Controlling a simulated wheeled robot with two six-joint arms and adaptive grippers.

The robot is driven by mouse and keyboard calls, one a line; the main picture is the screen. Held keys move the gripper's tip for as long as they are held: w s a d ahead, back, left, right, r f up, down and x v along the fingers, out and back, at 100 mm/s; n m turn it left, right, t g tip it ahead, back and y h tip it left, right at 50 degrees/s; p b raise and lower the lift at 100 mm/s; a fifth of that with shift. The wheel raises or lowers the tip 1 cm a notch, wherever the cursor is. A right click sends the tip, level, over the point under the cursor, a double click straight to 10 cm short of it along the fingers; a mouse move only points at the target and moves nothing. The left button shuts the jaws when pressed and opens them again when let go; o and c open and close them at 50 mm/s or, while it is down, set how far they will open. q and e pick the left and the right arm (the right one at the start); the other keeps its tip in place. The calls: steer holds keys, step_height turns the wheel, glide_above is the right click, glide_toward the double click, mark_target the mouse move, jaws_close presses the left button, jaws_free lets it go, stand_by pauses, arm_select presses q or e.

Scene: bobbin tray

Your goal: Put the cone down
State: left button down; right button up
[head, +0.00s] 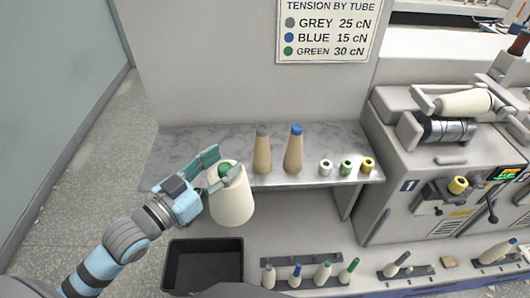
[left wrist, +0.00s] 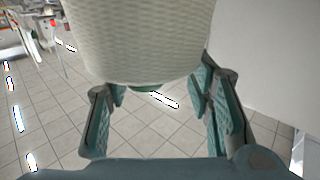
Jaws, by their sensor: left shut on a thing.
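A cream yarn cone (head: 232,206) with a green tube end (head: 225,169) hangs in my left gripper (head: 221,168). The gripper is shut on the tube end at the top, and the cone's wide body points down. In the head view the cone overlaps the front edge of the grey marbled shelf (head: 190,150), left of the standing tubes. No contact with the shelf shows. In the left wrist view the cone (left wrist: 140,40) fills the upper middle, between and beyond the fingers (left wrist: 163,112). My right gripper is not in view.
The shelf's left part looks clear. A black bin (head: 204,243) sits below. A machine (head: 420,190) stands right.

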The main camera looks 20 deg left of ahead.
arm_select(q)
steer(key=w+a+r+n+y+b, duration=0.2)
steer(key=w+a+r+n+y, duration=0.4)
steer(key=a, duration=0.5)
steer(key=w+a+r+n+y+b, duration=0.1)
steer(key=w+a+r+n+y, duration=0.3)
steer(key=w+a+r+y, duration=0.6)
step_height(320, 180, down, 23)
steer(key=s+a+h+b, duration=0.1)
steer(key=s+b, duration=0.1)
steer(key=b, duration=0.3)
steer(key=shift+s+a+h, duration=0.2)
steer(key=shift+s+h, duration=0.1)
steer(key=shift+s, duration=0.1)
steer(key=c, duration=0.8)
jaws_free()
steer(key=shift+r, duration=0.15)
steer(key=shift+s, duration=0.1)
steer(key=v, duration=1.2)
